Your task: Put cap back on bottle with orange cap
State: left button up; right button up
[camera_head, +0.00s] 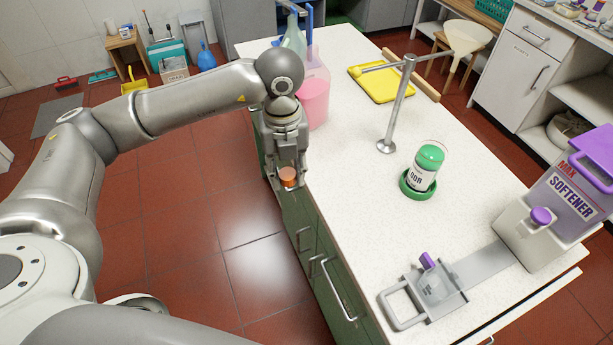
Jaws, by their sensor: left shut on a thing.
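My left gripper (287,170) hangs pointing down at the left edge of the white countertop, shut on a small orange cap (288,178). A translucent bottle with pink contents (314,98) stands on the counter behind the gripper. My left wrist and forearm hide part of it, and I cannot tell whether its mouth is open. The cap is apart from this bottle, lower in the picture and toward me. My right gripper is not in view.
On the white counter (350,160) stand a metal post (398,105), a green-lidded container (427,165) in a green dish, a yellow tray (385,82), a purple-topped softener box (570,195) and a grey handled holder (430,290). The counter's middle is clear.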

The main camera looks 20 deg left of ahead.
pick_arm(q)
jog(key=shift+s+a+r, duration=0.4)
jog(key=shift+a, duration=0.2)
jog(key=m, duration=0.1)
jog(key=f+m, duration=0.2)
jog(key=m, duration=0.1)
jog(key=shift+s+d, duration=0.25)
jog(key=shift+s, duration=0.05)
jog(key=m, duration=0.2)
jog(key=f+m, duration=0.1)
jog(key=m, duration=0.1)
jog(key=s+f+m, duration=0.1)
jog(key=shift+d+f+m, duration=0.15)
jog(key=shift+d+m, duration=0.15)
jog(key=shift+m, duration=0.1)
jog(key=s+f+m, duration=0.3)
jog(key=f+m, duration=0.1)
jog(key=m, duration=0.7)
jog(key=s+d+f+m, duration=0.1)
jog(key=s+f+m, duration=0.2)
jog(key=m, duration=0.8)
jog(key=s+d+f+m+b, duration=0.1)
jog(key=s+f+m, duration=0.2)
jog(key=m, duration=0.8)
jog(key=shift+s+d+f, duration=0.1)
jog(key=shift+s+f, duration=0.05)
jog(key=shift+f, duration=0.3)
jog(key=shift+s+d+f, duration=0.1)
jog(key=shift+s+f, duration=0.05)
jog(key=shift+f, duration=0.3)
